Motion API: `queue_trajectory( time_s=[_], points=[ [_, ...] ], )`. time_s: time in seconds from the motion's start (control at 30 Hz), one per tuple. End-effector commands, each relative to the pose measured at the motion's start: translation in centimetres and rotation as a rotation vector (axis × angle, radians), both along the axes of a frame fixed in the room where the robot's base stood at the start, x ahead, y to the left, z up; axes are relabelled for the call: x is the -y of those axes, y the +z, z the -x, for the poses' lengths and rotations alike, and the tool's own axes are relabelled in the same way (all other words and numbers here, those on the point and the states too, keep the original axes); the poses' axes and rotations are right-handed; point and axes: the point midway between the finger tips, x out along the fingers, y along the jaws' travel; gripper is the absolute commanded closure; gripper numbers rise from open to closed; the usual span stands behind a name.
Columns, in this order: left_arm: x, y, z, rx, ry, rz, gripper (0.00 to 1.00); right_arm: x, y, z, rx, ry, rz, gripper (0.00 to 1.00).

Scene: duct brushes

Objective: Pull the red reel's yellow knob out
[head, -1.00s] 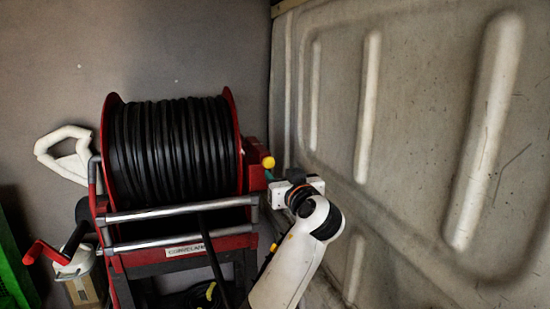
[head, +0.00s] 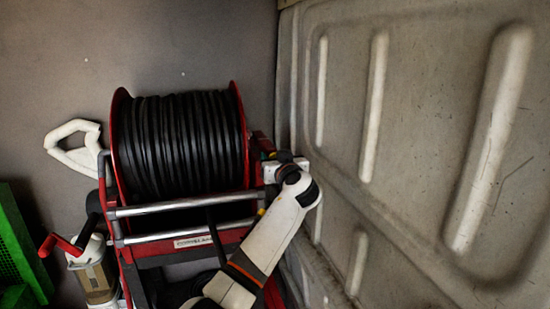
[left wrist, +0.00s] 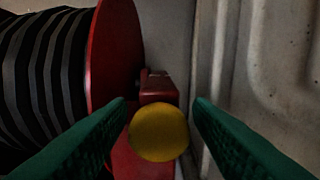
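The red reel (head: 118,150) with black hose wound on it stands in the middle of the head view. Its yellow knob (left wrist: 159,132) shows large in the left wrist view, in front of a red bracket (left wrist: 158,90). My left gripper (left wrist: 160,112) is open, with a green finger on each side of the knob. A gap shows between the knob and the right finger; the left finger is also close to it. In the head view my left gripper (head: 282,165) is at the reel's right side and mostly hides the knob. My right gripper is not in view.
A ribbed pale panel (head: 420,130) rises close on the right of the reel. A white handle (head: 75,147) and a red crank (head: 60,245) are to the left. A green crate (head: 15,245) stands at the left edge.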

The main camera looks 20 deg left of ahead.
Motion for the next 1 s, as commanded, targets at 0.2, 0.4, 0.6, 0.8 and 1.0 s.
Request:
queue_trajectory(
  time_s=[0.2,0.4,0.6,0.8,1.0],
  points=[
    [0.0,0.0,0.0,0.000,0.000,0.000,0.90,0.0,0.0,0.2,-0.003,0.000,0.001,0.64],
    [0.2,-0.1,0.1,0.000,-0.001,0.000,1.00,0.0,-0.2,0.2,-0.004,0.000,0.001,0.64],
    [1.3,-0.4,1.7,0.002,-0.002,0.003,1.00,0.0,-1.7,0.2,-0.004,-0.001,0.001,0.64],
    [1.5,-0.1,2.0,-0.003,-0.001,0.001,1.00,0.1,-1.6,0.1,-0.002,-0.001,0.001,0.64],
    [1.5,-0.2,2.0,-0.004,0.000,0.001,0.58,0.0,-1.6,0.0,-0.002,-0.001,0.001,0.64]
  ],
)
